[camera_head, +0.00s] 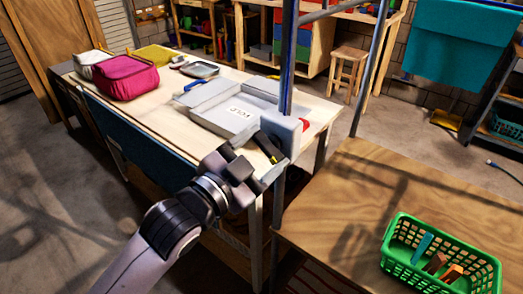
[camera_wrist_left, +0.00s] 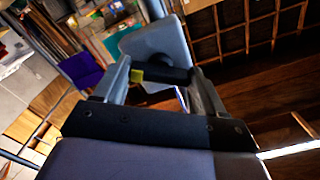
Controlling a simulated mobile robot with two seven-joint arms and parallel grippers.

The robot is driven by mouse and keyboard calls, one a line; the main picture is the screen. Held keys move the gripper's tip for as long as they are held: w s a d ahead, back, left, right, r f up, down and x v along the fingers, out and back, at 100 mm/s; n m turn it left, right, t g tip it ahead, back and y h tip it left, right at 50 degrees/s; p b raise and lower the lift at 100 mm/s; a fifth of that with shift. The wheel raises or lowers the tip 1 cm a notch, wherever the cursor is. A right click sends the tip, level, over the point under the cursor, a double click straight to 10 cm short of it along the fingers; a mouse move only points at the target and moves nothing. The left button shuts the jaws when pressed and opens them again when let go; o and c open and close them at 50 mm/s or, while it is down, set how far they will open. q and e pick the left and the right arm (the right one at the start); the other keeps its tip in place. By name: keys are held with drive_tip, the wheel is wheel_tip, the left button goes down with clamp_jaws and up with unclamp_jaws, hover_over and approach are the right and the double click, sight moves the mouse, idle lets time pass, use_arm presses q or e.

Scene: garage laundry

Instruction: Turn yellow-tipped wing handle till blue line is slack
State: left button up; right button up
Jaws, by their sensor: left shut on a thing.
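The wing handle (camera_head: 266,143) is a dark bar with a yellow tip, on the front of a grey box (camera_head: 284,127) fixed to an upright post. My left gripper (camera_head: 262,164) is at the handle. In the left wrist view the left gripper (camera_wrist_left: 161,74) has its fingers shut on the dark handle (camera_wrist_left: 165,75), with the yellow tip by the left finger and the grey box (camera_wrist_left: 157,42) behind. The blue line (camera_head: 287,55) runs straight along the post above the box; I cannot tell its tension. My right gripper is not in view.
A workbench (camera_head: 150,112) behind holds a grey tray (camera_head: 215,121) and a magenta bag (camera_head: 128,80). A wooden table (camera_head: 350,190) at right carries a green basket (camera_head: 443,272). A teal cloth (camera_head: 460,45) hangs at the back right. Concrete floor shows between.

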use_arm(q)
drive_tip(key=shift+n, duration=0.4)
drive_tip(key=o, duration=1)
drive_tip(key=shift+o, duration=0.2)
drive_tip(key=b+v, duration=0.1)
drive_tip(key=v, duration=0.6)
